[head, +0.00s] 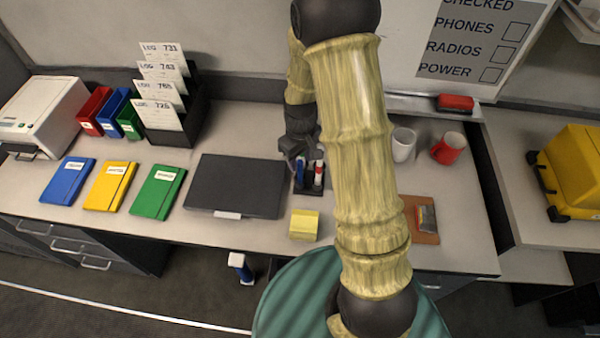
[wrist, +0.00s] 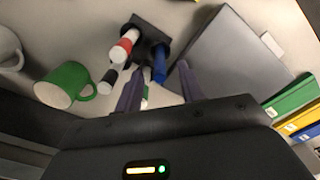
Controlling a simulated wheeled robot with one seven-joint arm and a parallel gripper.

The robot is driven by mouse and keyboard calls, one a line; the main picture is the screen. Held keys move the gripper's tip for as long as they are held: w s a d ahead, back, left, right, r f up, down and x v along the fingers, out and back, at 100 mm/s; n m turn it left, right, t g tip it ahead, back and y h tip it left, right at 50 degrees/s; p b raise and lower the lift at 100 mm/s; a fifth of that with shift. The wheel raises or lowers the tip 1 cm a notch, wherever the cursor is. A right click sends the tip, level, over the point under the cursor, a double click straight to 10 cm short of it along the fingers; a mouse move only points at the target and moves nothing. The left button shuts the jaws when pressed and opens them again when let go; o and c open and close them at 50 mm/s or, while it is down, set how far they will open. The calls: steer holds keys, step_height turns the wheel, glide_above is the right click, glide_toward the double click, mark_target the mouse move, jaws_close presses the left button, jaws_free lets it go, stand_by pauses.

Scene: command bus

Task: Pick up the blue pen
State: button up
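The blue pen (head: 300,168) stands in a dark pen holder (head: 311,190) on the desk, right of the black laptop-like slab. In the wrist view the blue pen (wrist: 159,66) shows between my two finger lines, beside the holder (wrist: 152,36). My gripper (wrist: 162,72) is open, with its fingers apart and pointing toward the holder. In the head view my gripper (head: 293,158) is just above and behind the holder, partly hidden by my arm. I cannot tell whether a finger touches the pen.
A red-and-white marker (wrist: 124,46) and a black-capped one (wrist: 108,76) stand close to the pen. A green mug (wrist: 66,84) is left in the wrist view. The dark slab (head: 238,185) and yellow notes (head: 304,224) lie near the holder. White (head: 403,146) and red (head: 449,148) mugs stand right.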

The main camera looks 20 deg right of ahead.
mark_target(300, 168)
steer(key=shift+w+f+p, duration=0.2)
steer(key=shift+f+p, duration=0.4)
steer(key=shift+f, duration=2)
steer(key=shift+c, duration=0.5)
jaws_close()
